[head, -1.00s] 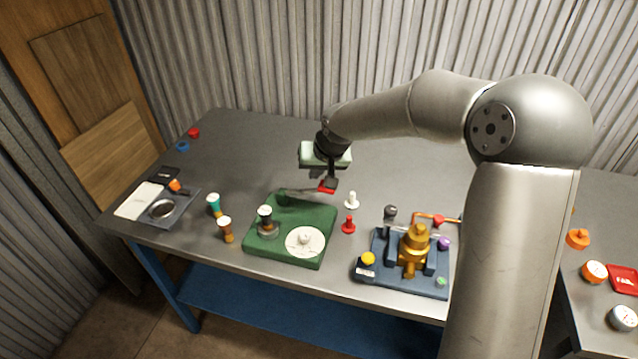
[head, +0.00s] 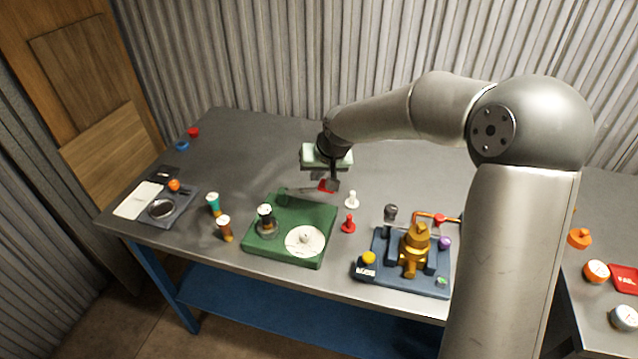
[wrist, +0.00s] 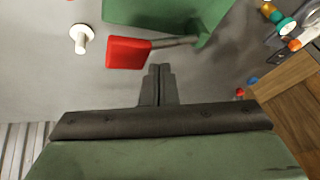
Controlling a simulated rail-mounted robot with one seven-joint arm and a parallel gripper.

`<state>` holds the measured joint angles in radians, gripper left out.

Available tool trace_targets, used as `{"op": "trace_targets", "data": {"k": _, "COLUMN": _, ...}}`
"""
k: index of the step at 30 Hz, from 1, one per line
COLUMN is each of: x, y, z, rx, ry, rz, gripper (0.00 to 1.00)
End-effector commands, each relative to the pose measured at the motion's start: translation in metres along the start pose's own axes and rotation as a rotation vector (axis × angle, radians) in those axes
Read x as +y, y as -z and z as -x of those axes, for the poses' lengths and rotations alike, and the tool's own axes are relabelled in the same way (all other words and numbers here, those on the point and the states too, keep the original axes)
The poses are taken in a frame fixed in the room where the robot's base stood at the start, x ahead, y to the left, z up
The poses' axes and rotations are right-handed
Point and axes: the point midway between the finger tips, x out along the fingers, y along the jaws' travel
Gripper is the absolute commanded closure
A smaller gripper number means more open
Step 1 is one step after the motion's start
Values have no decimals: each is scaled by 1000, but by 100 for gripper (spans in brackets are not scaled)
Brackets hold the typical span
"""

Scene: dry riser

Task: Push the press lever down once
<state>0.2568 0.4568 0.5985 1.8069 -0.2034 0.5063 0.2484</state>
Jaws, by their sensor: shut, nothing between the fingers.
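The press lever is a thin grey rod with a red paddle (head: 325,187) at its end, joined to the back of the green press base (head: 318,215). In the wrist view the red paddle (wrist: 127,53) lies just left of and beyond my fingertips, with its rod running right to the green base (wrist: 165,12). My gripper (head: 333,186) is shut and empty, pointing down at the paddle's right end in the head view. It also shows in the wrist view (wrist: 158,70). I cannot tell whether the fingertips touch the paddle.
A white peg (head: 352,200) and a red peg (head: 348,224) stand right of the green base. A blue fixture with a brass valve (head: 415,250) is further right. Two bottles (head: 214,204) stand to the left. The table behind is clear.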

Motion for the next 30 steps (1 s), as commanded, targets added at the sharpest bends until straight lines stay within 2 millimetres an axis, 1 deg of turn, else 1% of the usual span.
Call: {"op": "trace_targets", "data": {"k": 30, "x": 5, "y": -5, "z": -7, "rx": 0, "ry": -1, "rz": 0, "gripper": 100}}
